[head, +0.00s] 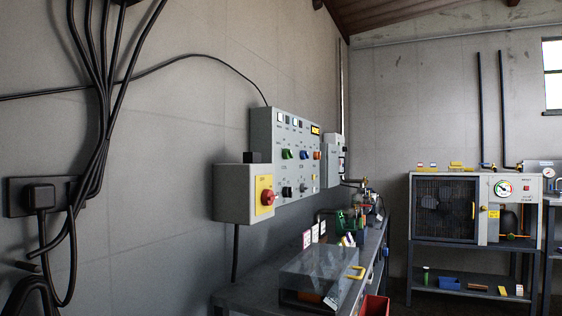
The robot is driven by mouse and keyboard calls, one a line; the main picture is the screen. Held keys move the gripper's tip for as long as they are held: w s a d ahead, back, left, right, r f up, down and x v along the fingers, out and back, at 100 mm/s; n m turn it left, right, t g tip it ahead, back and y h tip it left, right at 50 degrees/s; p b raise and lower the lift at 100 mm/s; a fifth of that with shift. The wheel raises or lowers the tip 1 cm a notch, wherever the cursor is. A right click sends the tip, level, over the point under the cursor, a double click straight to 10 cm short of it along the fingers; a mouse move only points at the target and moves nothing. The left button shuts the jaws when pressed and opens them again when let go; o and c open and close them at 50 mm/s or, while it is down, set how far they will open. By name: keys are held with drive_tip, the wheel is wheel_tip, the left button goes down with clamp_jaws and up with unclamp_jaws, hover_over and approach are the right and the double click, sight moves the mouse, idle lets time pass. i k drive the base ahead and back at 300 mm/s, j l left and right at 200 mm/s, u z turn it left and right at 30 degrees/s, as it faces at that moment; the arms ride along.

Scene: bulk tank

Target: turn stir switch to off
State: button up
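The grey control panel (262,135) is on the left wall, seen at a steep angle. It carries a green knob (287,154), a blue knob (304,154) and an orange knob (317,155) in one row. A black knob (287,192) and a dark knob (303,188) sit in the row below. The labels are too small to read, so I cannot tell which one is the stir switch or how it is set. My gripper is not in view.
A grey box (232,195) with a red knob on a yellow plate (264,196) juts out left of the panel. A bench (245,293) with a clear cover (318,270) stands below. Black cables (100,90) hang at left. A compressor-like cabinet (427,179) stands at right.

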sight(304, 155)
drive_tip(key=i+l+u, duration=0.1)
drive_tip(key=l, duration=0.25)
drive_tip(key=i+l+u, duration=0.1)
drive_tip(key=i+l, duration=0.15)
drive_tip(key=l, duration=0.15)
drive_tip(key=i+l+u, duration=0.1)
drive_tip(key=l, duration=0.3)
drive_tip(key=i+l+u, duration=0.1)
drive_tip(key=l, duration=0.3)
drive_tip(key=i, duration=0.05)
